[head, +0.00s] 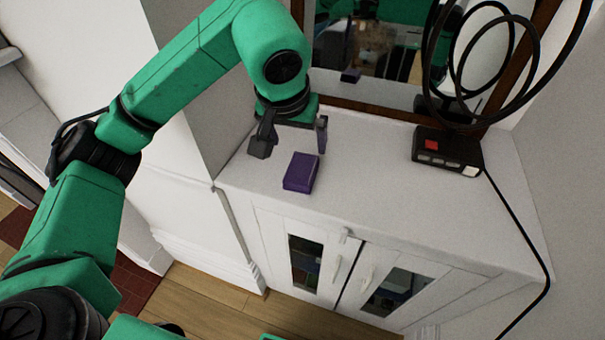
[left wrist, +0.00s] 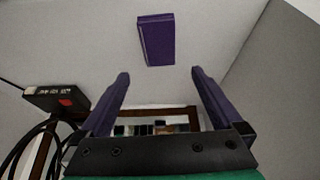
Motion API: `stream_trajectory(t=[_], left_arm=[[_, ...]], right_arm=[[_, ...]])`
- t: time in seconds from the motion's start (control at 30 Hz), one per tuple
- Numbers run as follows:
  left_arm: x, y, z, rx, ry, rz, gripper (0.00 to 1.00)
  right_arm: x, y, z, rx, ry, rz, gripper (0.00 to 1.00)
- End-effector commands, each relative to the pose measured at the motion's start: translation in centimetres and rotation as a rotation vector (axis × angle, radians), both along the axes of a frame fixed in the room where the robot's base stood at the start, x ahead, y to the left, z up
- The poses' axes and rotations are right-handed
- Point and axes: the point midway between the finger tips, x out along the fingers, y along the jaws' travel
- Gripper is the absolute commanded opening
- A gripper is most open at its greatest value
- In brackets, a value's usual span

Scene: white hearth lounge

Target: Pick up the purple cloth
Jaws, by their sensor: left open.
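The purple cloth (head: 301,172) is a small folded block lying on the white cabinet top, near its front edge. In the left wrist view the cloth (left wrist: 156,40) lies ahead of the fingertips, roughly centred between them. My left gripper (head: 292,146) is open and empty, its two fingers spread just behind the cloth. In the left wrist view its fingers (left wrist: 160,74) stand apart, with nothing between them. The cloth is apart from both fingers. My right gripper is not seen.
The white cabinet (head: 400,215) has glass-paned doors below. A black device with a red button (head: 447,152) and looped black cables (head: 490,60) stands to the right. A framed mirror (head: 385,50) is behind. The cabinet top right of the cloth is clear.

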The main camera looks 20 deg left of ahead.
Motion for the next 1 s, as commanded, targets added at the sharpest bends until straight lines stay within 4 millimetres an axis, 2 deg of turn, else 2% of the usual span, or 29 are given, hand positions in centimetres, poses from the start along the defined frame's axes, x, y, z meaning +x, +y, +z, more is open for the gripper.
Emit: stream_trajectory(t=[0.1,0.33,0.5,0.6,1.0], left_arm=[[1.1,0.1,-2.8,0.001,0.005,0.000,1.00],[2.4,-0.1,-5.8,0.000,0.005,-0.001,1.00],[3.7,-0.2,-8.7,0.000,0.004,0.000,1.00],[4.0,-0.1,-9.4,0.001,0.001,0.000,1.00],[4.0,-0.1,-9.6,0.000,0.000,0.000,1.00]], right_arm=[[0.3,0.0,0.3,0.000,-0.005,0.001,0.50],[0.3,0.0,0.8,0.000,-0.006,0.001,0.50],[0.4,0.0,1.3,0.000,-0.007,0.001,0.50],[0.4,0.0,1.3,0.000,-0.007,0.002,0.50],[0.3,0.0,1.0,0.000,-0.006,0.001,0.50]])
